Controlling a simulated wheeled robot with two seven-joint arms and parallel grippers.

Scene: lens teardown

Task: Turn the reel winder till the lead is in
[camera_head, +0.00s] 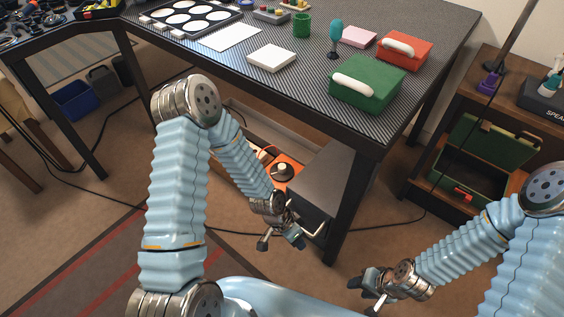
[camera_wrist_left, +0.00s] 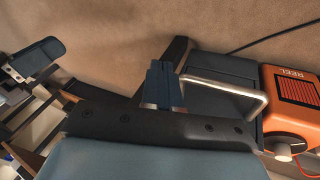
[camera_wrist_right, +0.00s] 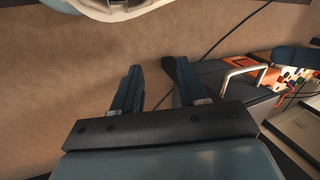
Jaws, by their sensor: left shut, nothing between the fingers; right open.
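The orange reel (camera_head: 290,167), with a dark round part on top, sits low under the table. In the left wrist view the reel (camera_wrist_left: 292,95) is at the right edge, marked REEL, with a pale knob-like part (camera_wrist_left: 283,151) and a thin orange lead (camera_wrist_left: 308,168) beside it. In the right wrist view orange shows behind a pale handle, partly hidden. My left gripper (camera_wrist_left: 164,68) is shut and empty, apart from the reel, near the pale metal handle (camera_wrist_left: 222,86). My right gripper (camera_wrist_right: 158,78) is open and empty, over the floor, to the right in the head view.
A dark cabinet with an open drawer stands under the table (camera_head: 232,68); a table leg (camera_head: 349,205) is close to my left gripper. A green box (camera_head: 368,88) and a red box (camera_head: 404,52) stand on top. A black cable crosses the floor.

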